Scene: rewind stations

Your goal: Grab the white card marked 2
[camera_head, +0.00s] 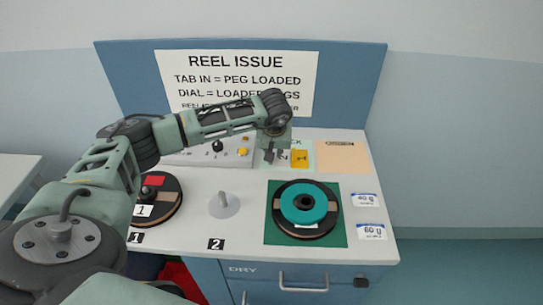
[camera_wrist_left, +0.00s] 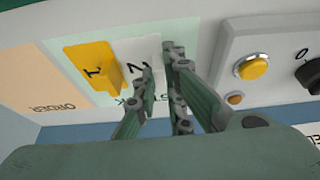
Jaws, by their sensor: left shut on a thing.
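The white card marked 2 (camera_head: 283,157) is at the back of the counter on the pale green stock patch (camera_head: 328,157). In the left wrist view the card (camera_wrist_left: 146,52) shows between my fingertips, with its 2 partly covered by a finger. My left gripper (camera_head: 269,155) reaches down from above and is shut on this card; it also shows in the left wrist view (camera_wrist_left: 160,62). I cannot tell whether the card is lifted off the patch. My right gripper is in neither view.
A yellow card marked 1 (camera_head: 300,159) stands close beside the white one. A control panel (camera_head: 228,157) with a yellow button and dial is on the other side. A teal reel (camera_head: 325,204) lies on a green mat (camera_head: 274,236). A peg (camera_head: 223,204) stands bare at station 2.

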